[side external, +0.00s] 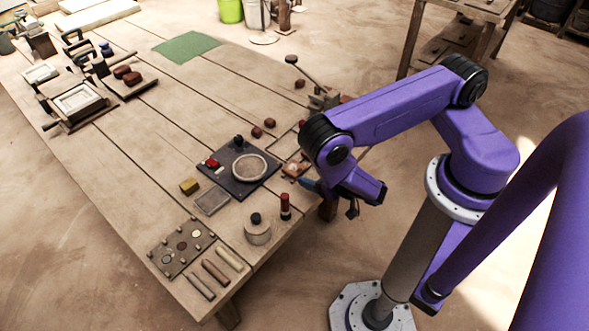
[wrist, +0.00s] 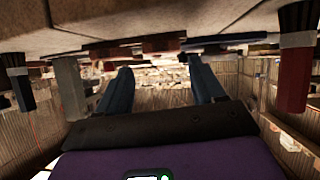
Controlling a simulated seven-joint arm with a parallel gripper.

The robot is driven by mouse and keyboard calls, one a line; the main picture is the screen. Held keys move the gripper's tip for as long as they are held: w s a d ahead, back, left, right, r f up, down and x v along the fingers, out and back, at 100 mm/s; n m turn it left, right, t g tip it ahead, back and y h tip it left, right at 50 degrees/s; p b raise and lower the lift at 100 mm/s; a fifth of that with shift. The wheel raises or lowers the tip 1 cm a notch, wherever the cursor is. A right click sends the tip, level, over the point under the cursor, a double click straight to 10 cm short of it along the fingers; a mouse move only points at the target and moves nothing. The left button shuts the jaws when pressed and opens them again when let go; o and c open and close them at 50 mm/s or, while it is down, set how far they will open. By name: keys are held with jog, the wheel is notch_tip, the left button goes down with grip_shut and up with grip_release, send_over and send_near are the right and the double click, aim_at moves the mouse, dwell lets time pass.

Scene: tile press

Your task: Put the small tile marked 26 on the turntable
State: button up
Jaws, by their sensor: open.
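A small reddish tile or tray (side external: 295,168) lies just right of the board; no number is readable, so I cannot tell which piece is marked 26. My gripper (side external: 308,184) is low at the table's right edge, right of the disc, its blue fingers pointing left. In the wrist view my gripper (wrist: 161,85) is open, with nothing seen held between the fingers. The arm hides part of the table edge.
A yellow block (side external: 189,186) and grey slab (side external: 212,201) lie left of the board. A studded plate (side external: 181,247) is at the front. The table's middle beyond is mostly clear.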

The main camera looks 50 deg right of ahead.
jog(key=w+a+g, duration=0.1)
jog(key=w, duration=0.1)
jog(key=w+a+g, duration=0.1)
jog(key=g, duration=0.1)
jog(key=w+a+g+h, duration=0.1)
jog(key=w, duration=0.1)
jog(key=shift+w+a+r, duration=0.2)
jog(key=shift+w+r, duration=0.05)
jog(key=shift+w, duration=0.1)
jog(key=a+r+n+g+y, duration=0.1)
jog(key=n, duration=0.1)
jog(key=w+a+r+n+g, duration=0.1)
jog(key=n, duration=0.1)
jog(key=w+a+r+n+g+y, duration=0.1)
jog(key=n+g, duration=0.1)
jog(key=shift+a+r+y, duration=0.1)
jog(key=shift+a+y, duration=0.2)
jog(key=shift+a, duration=0.05)
jog(key=d+r+n+g, duration=0.5)
jog(key=d+r+n, duration=0.4)
jog(key=r+n, duration=0.3)
send_over(295, 167)
jog(key=shift+n, duration=0.3)
jog(key=f, duration=1.1)
jog(key=shift+d, duration=0.2)
jog(key=shift+a+f, duration=0.2)
jog(key=shift+f, duration=2.95)
jog(key=shift+c, duration=0.3)
